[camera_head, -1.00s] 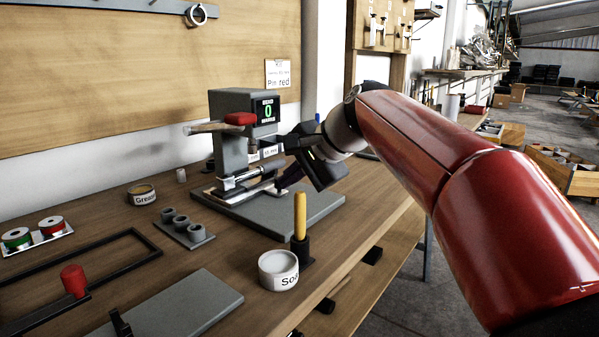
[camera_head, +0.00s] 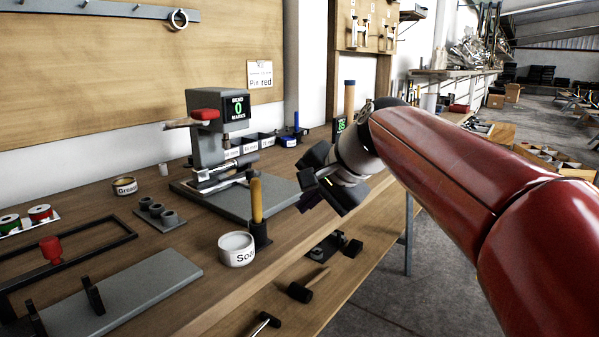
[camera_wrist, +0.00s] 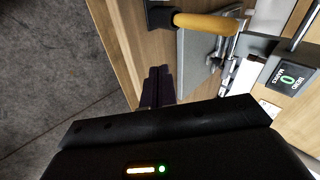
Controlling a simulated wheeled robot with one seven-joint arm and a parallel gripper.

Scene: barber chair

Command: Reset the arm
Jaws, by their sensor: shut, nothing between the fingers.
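My red arm reaches in from the right in the head view. My gripper (camera_head: 308,201) is at its end, in the air by the bench's front edge, right of the grey press. In the wrist view its dark fingers (camera_wrist: 157,88) are together with nothing between them. The press (camera_head: 205,140) has a red-topped lever and a small screen showing 0. A yellow-handled tool (camera_head: 256,200) stands upright in a black holder, left of my gripper and apart from it. The handle also shows in the wrist view (camera_wrist: 208,23).
The wooden bench (camera_head: 110,230) carries a white tub (camera_head: 237,249), a grease tin (camera_head: 124,186), a grey cup block (camera_head: 158,213) and a grey plate (camera_head: 130,295). A hammer (camera_head: 303,289) lies on a lower shelf. Open floor (camera_head: 440,270) lies to the right.

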